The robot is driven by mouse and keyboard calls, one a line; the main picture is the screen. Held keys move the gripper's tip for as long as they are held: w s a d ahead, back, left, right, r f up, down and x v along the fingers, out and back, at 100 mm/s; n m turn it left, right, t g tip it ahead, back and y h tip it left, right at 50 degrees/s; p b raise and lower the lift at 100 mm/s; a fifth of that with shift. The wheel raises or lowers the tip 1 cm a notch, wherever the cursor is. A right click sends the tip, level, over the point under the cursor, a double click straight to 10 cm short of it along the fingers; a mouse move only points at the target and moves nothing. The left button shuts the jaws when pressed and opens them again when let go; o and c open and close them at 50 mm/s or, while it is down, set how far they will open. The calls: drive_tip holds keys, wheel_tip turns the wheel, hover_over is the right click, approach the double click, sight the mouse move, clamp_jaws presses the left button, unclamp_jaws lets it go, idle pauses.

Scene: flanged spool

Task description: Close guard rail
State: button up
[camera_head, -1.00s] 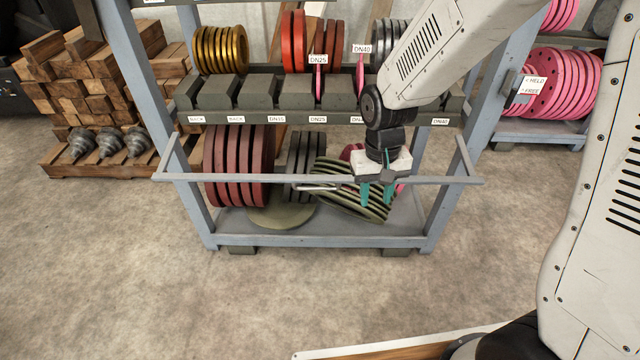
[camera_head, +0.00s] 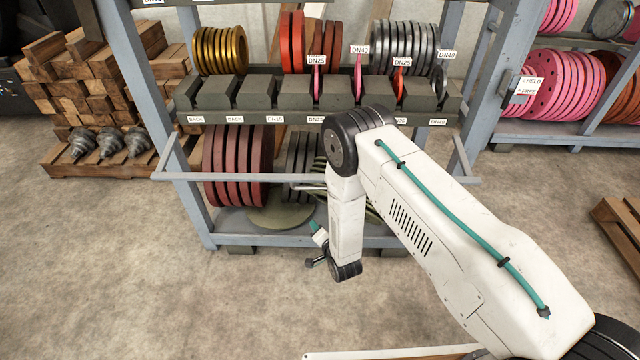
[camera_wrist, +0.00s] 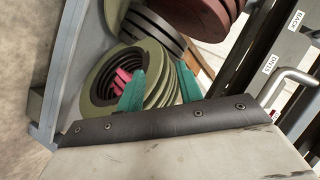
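The guard rail (camera_head: 225,178) is a pale grey bar across the front of the blue-grey rack (camera_head: 270,240), above its bottom shelf. Short side arms hold it out from the posts, and my arm hides its right-middle part. A thin handle (camera_head: 310,187) shows near its middle. My gripper (camera_head: 314,229) hangs in front of the rack, lower than the rail; only one teal finger shows clearly there. In the wrist view its two teal fingers (camera_wrist: 160,88) are apart with nothing seen gripped. A pale bent rod (camera_wrist: 285,82) at the right may be the handle.
Dark red discs (camera_head: 238,165) stand upright on the bottom shelf, beside green discs (camera_wrist: 155,65) that lean or lie. Upper-shelf discs stand in grey blocks (camera_head: 255,92). Stacked timber (camera_head: 95,85) is at the left. The floor (camera_head: 180,290) in front is clear.

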wheel_tip(320, 180, up, 12)
drive_tip(key=w+m+t+y, duration=0.25)
drive_tip(key=m+t, duration=0.25)
drive_tip(key=t, duration=0.3)
drive_tip(key=x, duration=0.6)
drive_tip(key=shift+w+r, duration=0.25)
clamp_jaws()
